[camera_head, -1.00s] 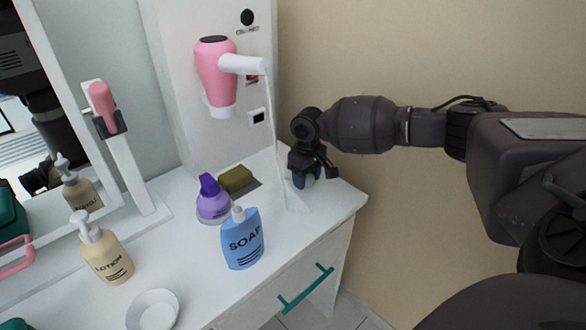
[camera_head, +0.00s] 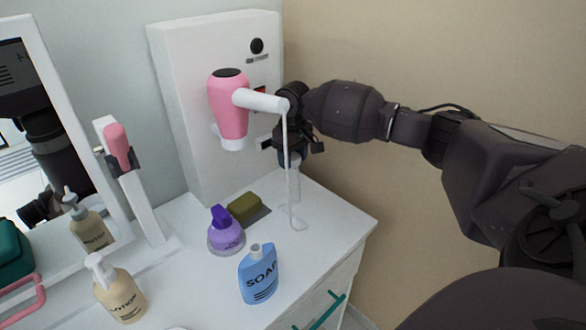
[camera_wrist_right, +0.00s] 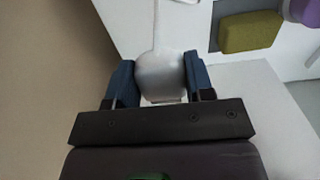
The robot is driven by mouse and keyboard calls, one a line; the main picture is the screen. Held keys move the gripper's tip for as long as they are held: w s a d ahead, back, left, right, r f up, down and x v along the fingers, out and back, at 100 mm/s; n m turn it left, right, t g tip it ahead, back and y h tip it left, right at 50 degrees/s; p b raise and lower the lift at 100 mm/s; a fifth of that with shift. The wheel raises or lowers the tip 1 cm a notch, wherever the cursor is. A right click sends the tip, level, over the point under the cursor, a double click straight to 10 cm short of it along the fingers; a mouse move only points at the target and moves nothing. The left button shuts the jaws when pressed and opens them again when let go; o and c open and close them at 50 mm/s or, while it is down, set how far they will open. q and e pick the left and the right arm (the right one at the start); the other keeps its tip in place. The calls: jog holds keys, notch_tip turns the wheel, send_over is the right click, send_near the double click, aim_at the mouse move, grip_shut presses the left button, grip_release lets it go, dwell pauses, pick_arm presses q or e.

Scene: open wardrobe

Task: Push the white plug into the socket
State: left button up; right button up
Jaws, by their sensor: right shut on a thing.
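My right gripper (camera_head: 290,158) comes in from the right, in front of the white wall panel and above the counter. In the right wrist view its blue-padded fingers (camera_wrist_right: 160,82) are shut on the rounded white plug (camera_wrist_right: 160,70), one finger on each side. A white cord runs up from the plug in that view. In the head view the plug is mostly hidden by the gripper. The socket (camera_head: 265,143), a small white plate with a dark opening, shows on the panel just left of the gripper, partly covered. A gap between plug and socket cannot be judged. My left gripper is out of view.
A pink hair dryer (camera_head: 228,105) hangs on the panel (camera_head: 185,110), its white cord (camera_head: 288,170) hanging down beside my gripper. A green sponge (camera_head: 245,208), purple bottle (camera_head: 225,232), blue soap bottle (camera_head: 259,274) and lotion bottle (camera_head: 119,293) stand on the counter. A mirror is left.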

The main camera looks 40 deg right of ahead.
jog(key=shift+d+f, duration=0.15)
jog(key=shift+s, duration=0.35)
jog(key=shift+r+p, duration=0.3)
jog(key=shift+w+f, duration=0.2)
jog(key=shift+w, duration=0.3)
jog(key=shift+w+f+b, duration=0.2)
jog(key=shift+w+b, duration=0.3)
jog(key=shift+w, duration=0.3)
jog(key=shift+w+b, duration=0.3)
jog(key=shift+w, duration=0.3)
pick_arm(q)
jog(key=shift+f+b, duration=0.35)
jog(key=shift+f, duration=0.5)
pick_arm(e)
jog(key=shift+w+a+r, duration=0.1)
jog(key=shift+w, duration=0.45)
jog(key=shift+w+a+r, duration=0.1)
jog(key=shift+w, duration=0.4)
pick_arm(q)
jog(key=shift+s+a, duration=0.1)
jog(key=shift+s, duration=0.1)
